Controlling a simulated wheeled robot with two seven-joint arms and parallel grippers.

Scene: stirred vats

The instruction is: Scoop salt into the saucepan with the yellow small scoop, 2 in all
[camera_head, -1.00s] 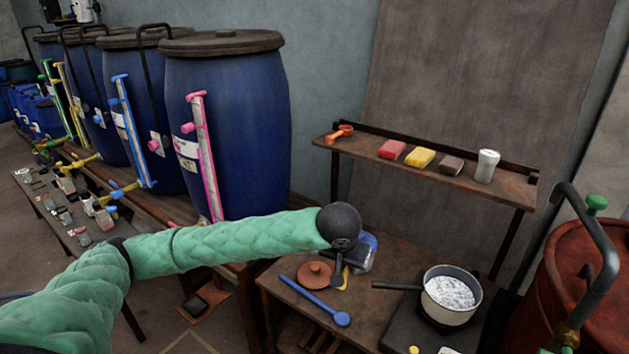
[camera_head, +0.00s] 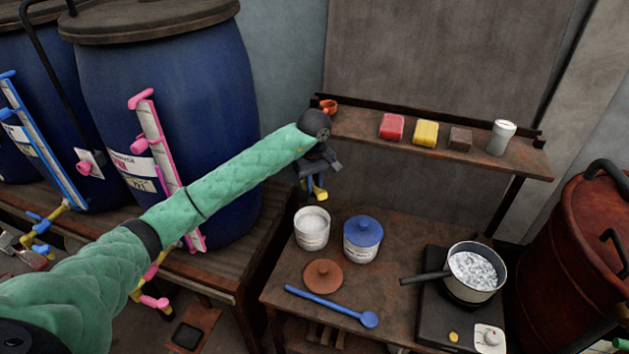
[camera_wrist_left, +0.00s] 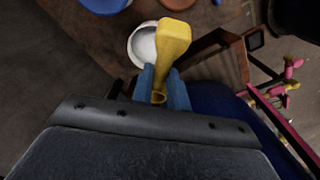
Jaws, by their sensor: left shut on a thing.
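My left gripper (camera_head: 314,182) is shut on the yellow small scoop (camera_head: 320,194), held in the air above an open white jar (camera_head: 312,240). In the left wrist view the scoop (camera_wrist_left: 173,40) points away from the blue fingers (camera_wrist_left: 162,90), overlapping the jar (camera_wrist_left: 140,48) below. White stuff fills the jar near its rim; its label is too small to read. I cannot tell if the scoop holds anything. The saucepan (camera_head: 474,290), with a white, bubbly-looking surface inside, sits on a dark hotplate (camera_head: 432,318) at right. My right gripper is not in view.
A blue-lidded jar (camera_head: 362,243) stands right of the open jar. A brown lid (camera_head: 323,274) and a long blue spoon (camera_head: 335,307) lie in front. Blue barrels stand left.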

